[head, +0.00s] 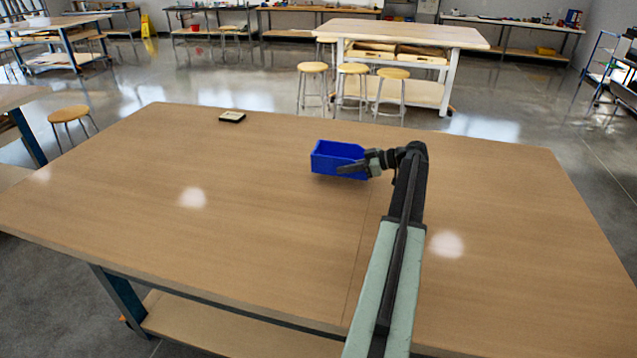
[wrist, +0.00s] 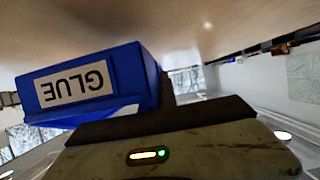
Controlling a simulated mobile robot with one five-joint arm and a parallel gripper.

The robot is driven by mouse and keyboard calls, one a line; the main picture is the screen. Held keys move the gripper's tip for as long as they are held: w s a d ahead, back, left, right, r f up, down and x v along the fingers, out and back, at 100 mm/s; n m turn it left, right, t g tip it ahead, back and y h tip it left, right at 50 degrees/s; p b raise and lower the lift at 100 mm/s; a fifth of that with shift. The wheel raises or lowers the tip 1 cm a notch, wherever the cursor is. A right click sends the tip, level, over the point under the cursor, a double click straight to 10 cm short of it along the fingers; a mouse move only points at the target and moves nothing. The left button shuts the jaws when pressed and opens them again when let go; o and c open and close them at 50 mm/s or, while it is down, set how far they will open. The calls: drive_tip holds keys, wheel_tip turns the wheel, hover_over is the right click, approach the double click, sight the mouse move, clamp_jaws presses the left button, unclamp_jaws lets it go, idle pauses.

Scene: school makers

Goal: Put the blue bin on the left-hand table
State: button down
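The blue bin (head: 326,162) is at the middle of the big wooden table (head: 250,230), toward its far side. In the wrist view the bin (wrist: 135,65) appears upside down, with a white label reading GLUE. My gripper (head: 354,168) reaches the bin from the right. One dark finger lies across the bin's near side, and the gripper looks shut on the bin's wall; the other finger is mostly hidden. I cannot tell clearly whether the bin touches the tabletop or hangs just above it. Another table (head: 14,97) shows in part at the left edge.
A small dark-edged box (head: 232,116) lies on the big table, left of the bin. A stool (head: 68,114) stands between the big table and the left one. Several stools and a white-legged workbench (head: 410,34) stand behind. Most of the tabletop is clear.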

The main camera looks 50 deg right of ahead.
hover_over(323, 191)
drive_tip(key=shift+s+d+f, duration=0.15)
drive_tip(key=shift+d+f, duration=0.15)
drive_tip(key=shift+f, duration=0.05)
drive_tip(key=f+b, duration=0.2)
drive_tip(key=b, duration=0.1)
drive_tip(key=f+b, duration=0.1)
drive_tip(key=f, duration=0.1)
drive_tip(key=shift+w+a, duration=0.2)
drive_tip(key=shift+a, duration=0.05)
drive_tip(key=shift+r, duration=0.2)
drive_tip(key=shift+f, duration=0.15)
drive_tip(key=c, duration=1.7)
unclamp_jaws()
